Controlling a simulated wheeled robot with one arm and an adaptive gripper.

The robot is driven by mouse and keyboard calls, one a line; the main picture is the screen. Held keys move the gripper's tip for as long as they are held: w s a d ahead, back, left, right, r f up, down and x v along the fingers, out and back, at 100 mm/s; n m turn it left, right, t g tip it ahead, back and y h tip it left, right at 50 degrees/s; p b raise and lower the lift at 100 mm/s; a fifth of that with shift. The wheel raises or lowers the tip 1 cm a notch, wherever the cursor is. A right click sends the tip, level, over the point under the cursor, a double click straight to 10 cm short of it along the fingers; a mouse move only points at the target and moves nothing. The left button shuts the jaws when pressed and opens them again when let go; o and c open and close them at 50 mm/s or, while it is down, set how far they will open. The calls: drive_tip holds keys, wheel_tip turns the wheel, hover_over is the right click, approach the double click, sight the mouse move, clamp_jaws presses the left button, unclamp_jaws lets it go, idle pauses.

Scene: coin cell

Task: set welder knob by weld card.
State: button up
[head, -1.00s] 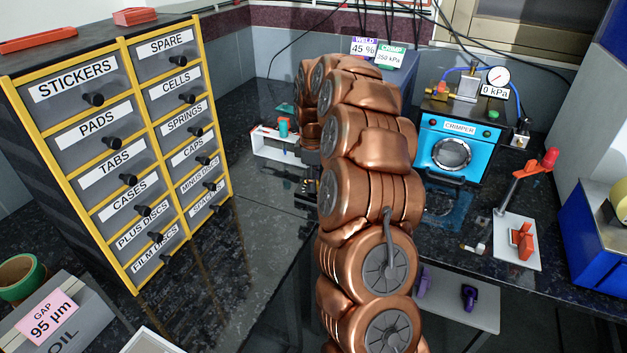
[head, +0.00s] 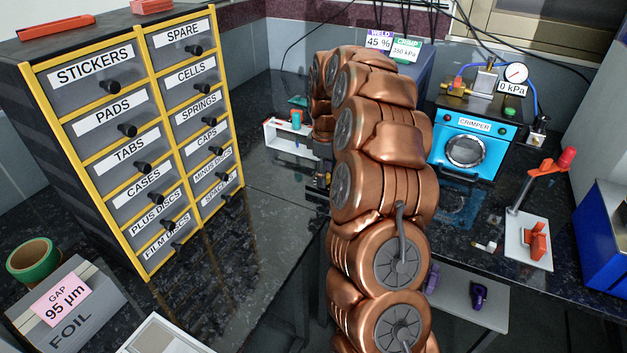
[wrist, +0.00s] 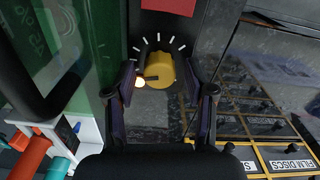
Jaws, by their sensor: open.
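In the wrist view a yellow knob (wrist: 160,70) sits in an arc of white tick marks on a dark panel. My gripper (wrist: 162,85) is open, with one finger on each side of the knob; I cannot tell whether either finger touches it. A small lit spot shows at the knob's left. The weld card (head: 378,41) in the head view reads 45 %. It stands at the back, by the grey-blue box (head: 413,70) that my copper arm partly covers. The knob is hidden in the head view, and my gripper is mostly hidden there.
A blue crimper (head: 465,145) with a 0 kPa gauge stands right of my arm, and a crimp card (head: 404,51) is beside the weld card. A labelled drawer cabinet (head: 130,130) is at left. A white holder (head: 292,138) stands behind it. Dark counter between is clear.

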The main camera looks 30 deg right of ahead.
drive_tip(key=m, duration=0.6)
drive_tip(key=shift+d+m, duration=0.15)
drive_tip(key=shift+m, duration=0.15)
drive_tip(key=m, duration=0.3)
drive_tip(key=shift+m, duration=0.3)
drive_tip(key=m+p, duration=0.1)
drive_tip(key=m, duration=0.2)
drive_tip(key=m+p, duration=0.3)
drive_tip(key=m, duration=0.3)
drive_tip(key=shift+r, duration=0.2)
drive_tip(key=m+p, duration=0.4)
drive_tip(key=shift+s, duration=0.1)
drive_tip(key=m+p, duration=0.2)
drive_tip(key=m, duration=0.1)
drive_tip(key=shift+r+b, duration=0.15)
drive_tip(key=shift+b, duration=0.2)
wheel_tip(320, 180, up, 6)
drive_tip(key=shift+r+b, duration=0.25)
drive_tip(key=shift+b, duration=0.6)
drive_tip(key=s+a+r+n, duration=0.5)
drive_tip(key=s+a, duration=0.3)
drive_tip(key=s, duration=0.1)
drive_tip(key=s+a+r+n+g, duration=0.1)
drive_tip(key=s+a+r+n, duration=0.3)
drive_tip(key=s+a, duration=0.5)
drive_tip(key=shift+s+a+r+n+p, duration=0.25)
drive_tip(key=shift+s+r+n+p, duration=0.1)
drive_tip(key=shift+n+p, duration=0.1)
